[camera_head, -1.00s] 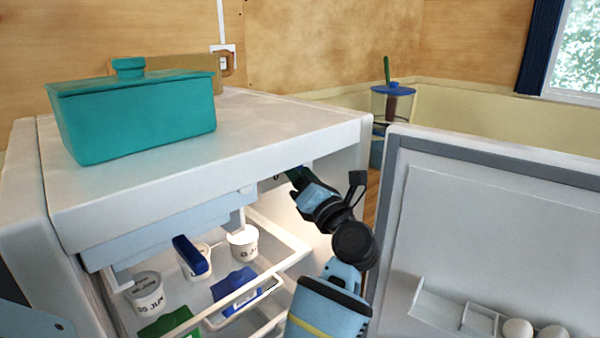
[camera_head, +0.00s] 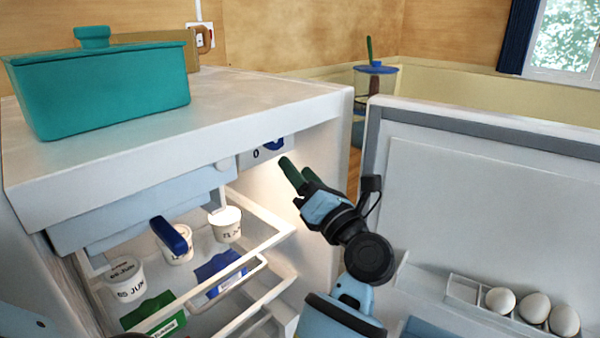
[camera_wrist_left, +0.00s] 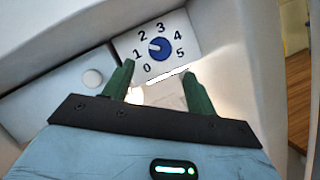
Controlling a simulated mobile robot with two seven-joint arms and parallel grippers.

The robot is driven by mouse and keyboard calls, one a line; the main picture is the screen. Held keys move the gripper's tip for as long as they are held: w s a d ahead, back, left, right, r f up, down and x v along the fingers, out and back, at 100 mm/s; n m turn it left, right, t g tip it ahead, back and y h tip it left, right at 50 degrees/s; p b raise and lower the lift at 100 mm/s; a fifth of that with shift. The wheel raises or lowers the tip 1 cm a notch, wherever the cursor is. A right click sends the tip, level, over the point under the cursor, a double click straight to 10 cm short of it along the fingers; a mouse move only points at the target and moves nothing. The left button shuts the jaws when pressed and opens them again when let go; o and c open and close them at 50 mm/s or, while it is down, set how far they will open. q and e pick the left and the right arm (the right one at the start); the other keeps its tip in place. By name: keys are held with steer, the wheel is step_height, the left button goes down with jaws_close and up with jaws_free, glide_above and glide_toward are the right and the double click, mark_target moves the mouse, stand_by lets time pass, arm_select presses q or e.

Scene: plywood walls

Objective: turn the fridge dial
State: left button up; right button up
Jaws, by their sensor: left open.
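The fridge dial (camera_head: 273,144) is a blue round knob on a white panel under the fridge's top, at its inner right side. In the left wrist view the dial (camera_wrist_left: 160,48) shows face on, with numbers 0 to 5 around it. Its small pale mark points left, roughly between 1 and 2. My left gripper (camera_head: 298,171) is inside the fridge opening, just below and right of the dial. Its green fingers (camera_wrist_left: 158,80) are apart and empty, short of the dial and not visibly touching it. My right gripper is not in view.
The fridge (camera_head: 240,95) has a teal lidded box (camera_head: 110,92) on top. Its door (camera_head: 480,190) stands open on the right, with eggs (camera_head: 534,307) in a rack. Tubs (camera_head: 125,279) and packets sit on the wire-edged shelf below. A round button (camera_wrist_left: 93,78) is left of the dial.

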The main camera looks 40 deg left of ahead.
mark_target(282, 142)
arm_select(q)
steer(key=r+n+g+h+b, duration=0.1)
steer(key=n+b, duration=0.1)
steer(key=n, duration=0.2)
steer(key=w+r+n+g+b, duration=0.1)
steer(key=n+g+b, duration=0.1)
steer(key=n, duration=0.3)
steer(key=w+d+r+n+g+h+b, duration=0.1)
steer(key=n+g+b, duration=0.1)
steer(key=n+b, duration=0.2)
steer(key=shift+w+r+n+h, duration=0.1)
steer(key=shift+r+n+h, duration=0.25)
steer(key=shift+n, duration=0.25)
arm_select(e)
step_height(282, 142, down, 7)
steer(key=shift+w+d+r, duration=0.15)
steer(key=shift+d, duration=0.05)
arm_select(q)
steer(key=shift+a, duration=0.15)
steer(key=a, duration=0.7)
steer(key=shift+w+a, duration=0.3)
steer(key=shift+a, duration=0.05)
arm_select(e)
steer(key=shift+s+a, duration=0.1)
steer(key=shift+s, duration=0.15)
arm_select(q)
steer(key=shift+c, duration=0.4)
